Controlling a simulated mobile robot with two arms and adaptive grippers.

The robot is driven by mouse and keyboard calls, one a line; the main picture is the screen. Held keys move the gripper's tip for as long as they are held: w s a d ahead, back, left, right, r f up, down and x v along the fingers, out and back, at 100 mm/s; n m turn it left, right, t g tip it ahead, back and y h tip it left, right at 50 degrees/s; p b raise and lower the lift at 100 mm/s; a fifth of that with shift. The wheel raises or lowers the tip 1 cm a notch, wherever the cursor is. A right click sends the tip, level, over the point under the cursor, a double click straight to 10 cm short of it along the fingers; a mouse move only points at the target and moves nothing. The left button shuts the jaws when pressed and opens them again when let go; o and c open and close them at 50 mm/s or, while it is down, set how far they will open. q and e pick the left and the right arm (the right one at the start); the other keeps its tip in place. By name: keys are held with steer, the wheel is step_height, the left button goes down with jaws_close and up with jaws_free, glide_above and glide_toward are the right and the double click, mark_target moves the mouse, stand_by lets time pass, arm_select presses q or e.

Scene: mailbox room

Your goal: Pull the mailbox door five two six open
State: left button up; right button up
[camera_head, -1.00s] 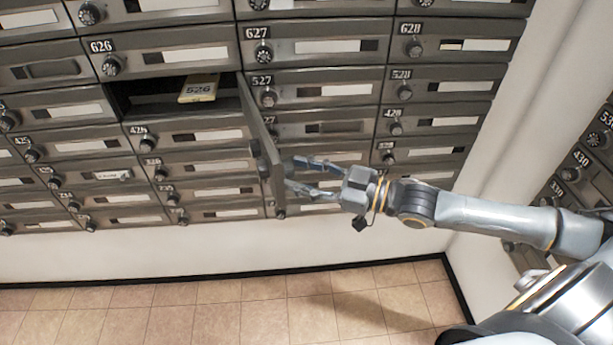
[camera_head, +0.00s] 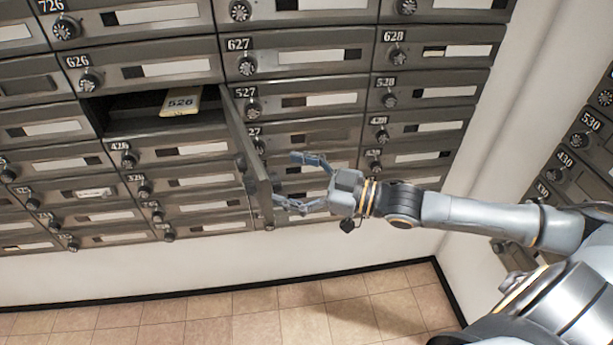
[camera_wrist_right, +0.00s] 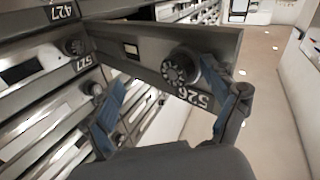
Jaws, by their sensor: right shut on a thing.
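Mailbox door 526 (camera_head: 247,150) is swung far out from the wall, hinged on the right of its compartment. Its dial and number face my right wrist camera (camera_wrist_right: 140,48). My right gripper (camera_head: 286,180) is at the outer end of the door. In the right wrist view its fingers (camera_wrist_right: 165,72) are spread, the right one against the dial (camera_wrist_right: 181,68); the exact contact is partly hidden. My left gripper is not in view.
Closed mailbox doors surround the opening, including 626 (camera_head: 145,68) above and 527 (camera_head: 310,98) to the right. A plain wall (camera_head: 480,150) and another mailbox bank (camera_head: 585,135) stand at the right. The tiled floor (camera_head: 235,318) below is clear.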

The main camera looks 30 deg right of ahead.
steer(key=v, duration=1.2)
stand_by(0.8)
stand_by(0.5)
